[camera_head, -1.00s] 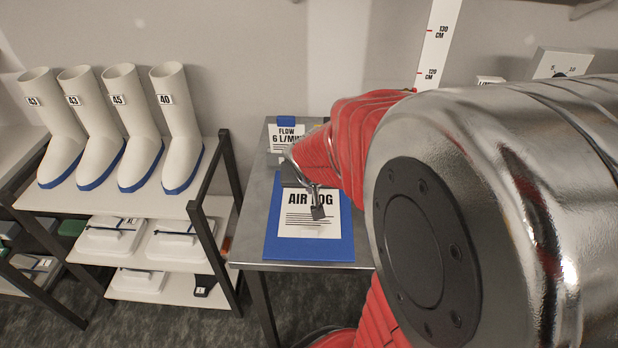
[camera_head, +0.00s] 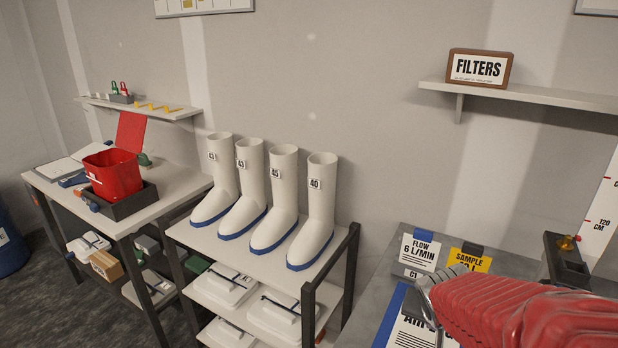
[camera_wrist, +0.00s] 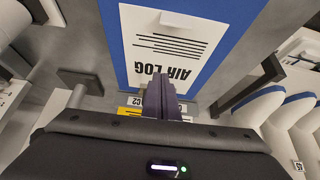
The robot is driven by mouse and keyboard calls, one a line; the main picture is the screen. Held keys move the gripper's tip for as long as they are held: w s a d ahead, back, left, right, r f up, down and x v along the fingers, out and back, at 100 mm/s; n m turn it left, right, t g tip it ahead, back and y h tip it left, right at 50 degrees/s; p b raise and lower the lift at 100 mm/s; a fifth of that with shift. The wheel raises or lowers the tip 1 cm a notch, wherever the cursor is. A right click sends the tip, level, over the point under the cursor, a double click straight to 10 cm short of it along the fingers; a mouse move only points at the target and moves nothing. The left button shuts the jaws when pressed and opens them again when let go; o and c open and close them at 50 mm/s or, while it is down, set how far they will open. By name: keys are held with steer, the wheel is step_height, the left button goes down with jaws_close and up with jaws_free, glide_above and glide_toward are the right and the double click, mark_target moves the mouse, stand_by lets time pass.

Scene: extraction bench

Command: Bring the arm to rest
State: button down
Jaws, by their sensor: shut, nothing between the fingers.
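My arm (camera_head: 530,318), in a red sleeve, reaches in from the lower right of the head view over the metal bench. The height of the fingers above the bench is hard to tell.
FLOW card (camera_head: 418,254) and yellow SAMPLE card (camera_head: 468,262) stand at the bench's back. A dark block with a brass knob (camera_head: 566,262) is close beyond my arm. White boots (camera_head: 316,215) stand on a rack to the left. A FILTERS box (camera_head: 478,68) sits on a wall shelf.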

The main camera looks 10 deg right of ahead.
steer(key=shift+s+f, duration=0.1)
steer(key=shift+s, duration=0.15)
steer(key=s, duration=0.1)
steer(key=s+n+g, duration=0.1)
steer(key=s+a, duration=0.1)
steer(key=shift+f+n+g, duration=0.3)
steer(key=shift+f+n, duration=0.05)
steer(key=shift+n, duration=0.05)
steer(key=s+a, duration=0.1)
steer(key=s+a+r+n, duration=0.1)
steer(key=shift+s+a+r+y, duration=0.1)
steer(key=shift+a+r+y, duration=0.1)
steer(key=shift+a+y, duration=0.2)
steer(key=s+a+r+n+t+y, duration=0.2)
steer(key=s+a+r+n+y, duration=0.1)
steer(key=a+r, duration=0.6)
steer(key=s+a+n, duration=0.1)
steer(key=s+a, duration=0.1)
steer(key=a, duration=0.2)
steer(key=shift+s+a+r, duration=0.15)
steer(key=shift+a+r, duration=0.15)
steer(key=shift+r, duration=0.1)
